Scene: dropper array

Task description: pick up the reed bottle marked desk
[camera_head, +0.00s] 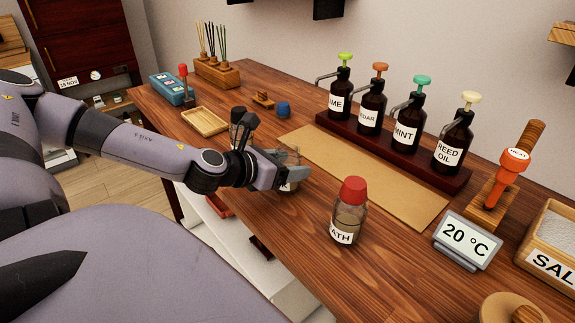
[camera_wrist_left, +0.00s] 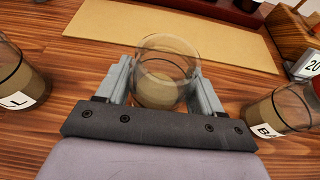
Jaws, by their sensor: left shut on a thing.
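My left gripper (camera_head: 286,170) is shut on a clear glass bottle (camera_wrist_left: 165,75) with pale liquid. In the left wrist view its jaws (camera_wrist_left: 163,85) stand on either side of the bottle. In the head view the fingers hide most of this bottle (camera_head: 290,186). I cannot read its label, and no cap shows on it. It is at or just above the table; I cannot tell which. A bottle marked BATH (camera_head: 345,222) with a red cap stands to the right. Another bottle, its label ending in L (camera_wrist_left: 22,85), stands to the left. My right gripper is not in view.
A tan mat (camera_head: 385,182) lies behind the held bottle. Behind it a dark rack (camera_head: 440,178) holds several pump bottles. A temperature display (camera_head: 466,240) stands at right. A wooden tray (camera_head: 205,121), a small blue object (camera_head: 284,110) and a reed holder (camera_head: 217,74) are farther back.

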